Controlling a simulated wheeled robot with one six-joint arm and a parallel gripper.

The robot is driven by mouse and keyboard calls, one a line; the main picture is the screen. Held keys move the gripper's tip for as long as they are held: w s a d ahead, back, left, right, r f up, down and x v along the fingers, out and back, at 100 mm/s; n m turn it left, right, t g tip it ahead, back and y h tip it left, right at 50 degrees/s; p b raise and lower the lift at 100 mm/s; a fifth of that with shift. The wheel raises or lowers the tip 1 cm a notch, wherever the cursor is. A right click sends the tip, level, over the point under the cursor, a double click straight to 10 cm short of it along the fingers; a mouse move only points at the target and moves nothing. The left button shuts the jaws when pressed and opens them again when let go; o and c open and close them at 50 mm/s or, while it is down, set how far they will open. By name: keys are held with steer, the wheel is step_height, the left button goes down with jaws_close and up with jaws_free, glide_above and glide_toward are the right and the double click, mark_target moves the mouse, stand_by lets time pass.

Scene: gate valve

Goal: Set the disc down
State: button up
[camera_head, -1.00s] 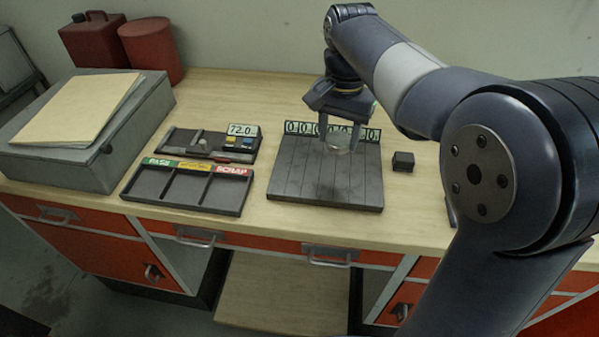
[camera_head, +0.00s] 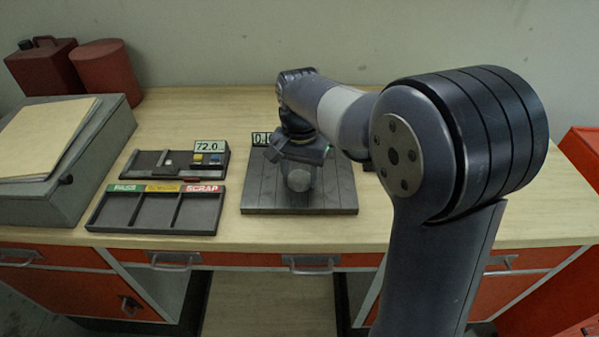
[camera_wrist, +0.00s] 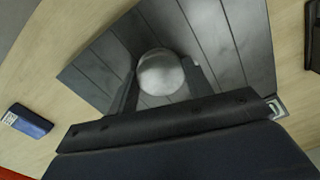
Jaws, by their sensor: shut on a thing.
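A round, pale grey metal disc (camera_head: 299,180) is between the fingers of my gripper (camera_head: 299,175). In the wrist view the disc (camera_wrist: 161,73) shows face-on, with a dark finger on either side and the grooved plate behind it. My gripper (camera_wrist: 160,85) is shut on it. A dark, grooved plate (camera_head: 258,200) lies on the bench beneath the gripper. The disc appears over the plate's middle; whether it touches the plate I cannot tell. My arm hides part of the number strip (camera_head: 262,139) at the plate's back edge.
A three-compartment tray (camera_head: 155,212) labelled PASS, a yellow label and SCRAP stands left of the plate. Behind it is a gauge block (camera_head: 208,153) reading 72.0. A grey case (camera_head: 90,150) with a folder is at far left. The bench front is clear.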

mark_target(300, 177)
steer(key=o, duration=0.8)
steer(key=shift+f, duration=0.15)
steer(key=o, duration=0.4)
steer(key=shift+o, duration=0.2)
step_height(300, 177, up, 12)
steer(key=shift+r+p, duration=0.2)
steer(key=shift+p, duration=0.1)
